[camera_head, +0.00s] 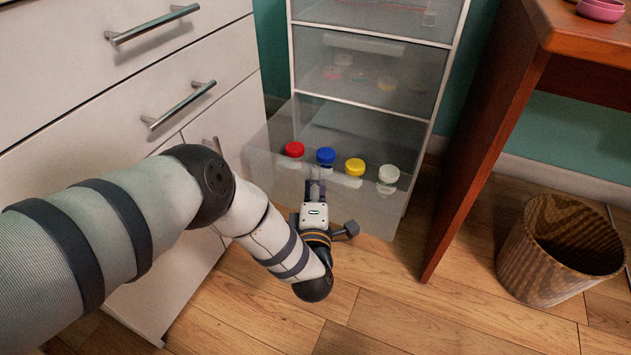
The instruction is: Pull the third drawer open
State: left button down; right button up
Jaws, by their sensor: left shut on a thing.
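The third drawer (359,203) belongs to a white-framed unit with clear drawers. It stands out from the frame, open, with its translucent front facing me. Inside are jars with a red lid (294,149), a blue lid (326,156), a yellow lid (355,167) and a white lid (388,174). My left gripper (316,186) is at the middle of the drawer's front and is shut on it. The gripper hides the exact spot it grips, so I cannot tell if that is a handle or the edge. My right gripper is not in view.
The two drawers above (367,70) are closed. A white cabinet (85,95) with metal handles stands at the left. A wooden desk (500,110) stands close at the right, with a woven basket (540,265) beside it. The wooden floor in front is clear.

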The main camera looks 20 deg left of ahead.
pick_arm(q)
jog(key=c, duration=1.6)
grip_release()
jog(key=shift+s+d+f, duration=0.1)
jog(key=shift+s+f, duration=0.05)
jog(key=shift+f, duration=0.2)
jog(key=shift+o, duration=0.4)
jog(key=shift+r, duration=0.1)
jog(key=v, duration=1.2)
jog(key=shift+r, duration=0.2)
